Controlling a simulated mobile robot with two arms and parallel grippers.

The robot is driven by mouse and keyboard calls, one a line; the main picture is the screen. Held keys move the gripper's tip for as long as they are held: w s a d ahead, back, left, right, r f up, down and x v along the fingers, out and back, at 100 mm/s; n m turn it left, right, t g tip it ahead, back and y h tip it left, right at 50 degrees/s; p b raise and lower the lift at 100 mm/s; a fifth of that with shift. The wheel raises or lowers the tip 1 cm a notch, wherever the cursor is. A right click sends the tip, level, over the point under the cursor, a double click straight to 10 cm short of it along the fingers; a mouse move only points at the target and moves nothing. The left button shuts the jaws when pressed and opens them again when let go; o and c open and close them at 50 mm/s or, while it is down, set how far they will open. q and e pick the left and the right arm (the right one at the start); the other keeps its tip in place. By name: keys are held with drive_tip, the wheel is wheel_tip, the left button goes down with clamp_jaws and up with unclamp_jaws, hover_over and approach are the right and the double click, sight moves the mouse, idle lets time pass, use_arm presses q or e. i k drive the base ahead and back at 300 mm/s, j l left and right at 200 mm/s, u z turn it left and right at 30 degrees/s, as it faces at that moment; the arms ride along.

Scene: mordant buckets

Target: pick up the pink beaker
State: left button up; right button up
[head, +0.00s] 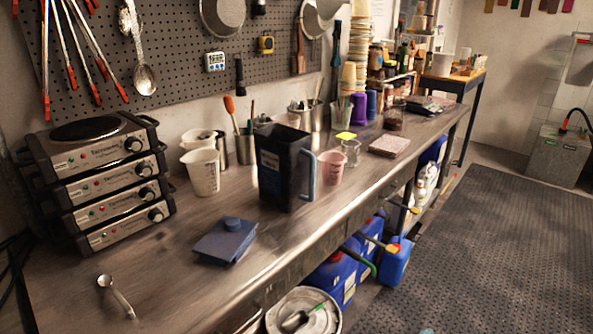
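The pink beaker (331,167) stands upright on the steel workbench (190,260), near its front edge. It is small and translucent, with markings on its side. A tall black pitcher (283,165) with a blue-grey handle stands just left of it, the handle close to the beaker. A small glass jar (350,152) with a yellow piece on top stands just behind and right of it. Neither of my grippers is in view.
Stacked hot plates (95,180) stand at the left. A white jug (203,172), a dark blue lidded block (226,241) and a spoon (115,295) are on the bench. Blue canisters (335,277) and a white bucket (303,312) sit below. The matted floor (490,240) at right is clear.

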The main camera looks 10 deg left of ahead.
sight(332, 170)
drive_tip(key=i+l+u, duration=0.1)
drive_tip(key=u, duration=0.5)
drive_tip(key=i+l+u, duration=0.25)
drive_tip(key=l, duration=0.35)
drive_tip(key=l+u, duration=0.25)
drive_tip(key=l, duration=0.35)
drive_tip(key=i+l+u, duration=0.1)
drive_tip(key=l+u, duration=0.2)
drive_tip(key=l, duration=0.35)
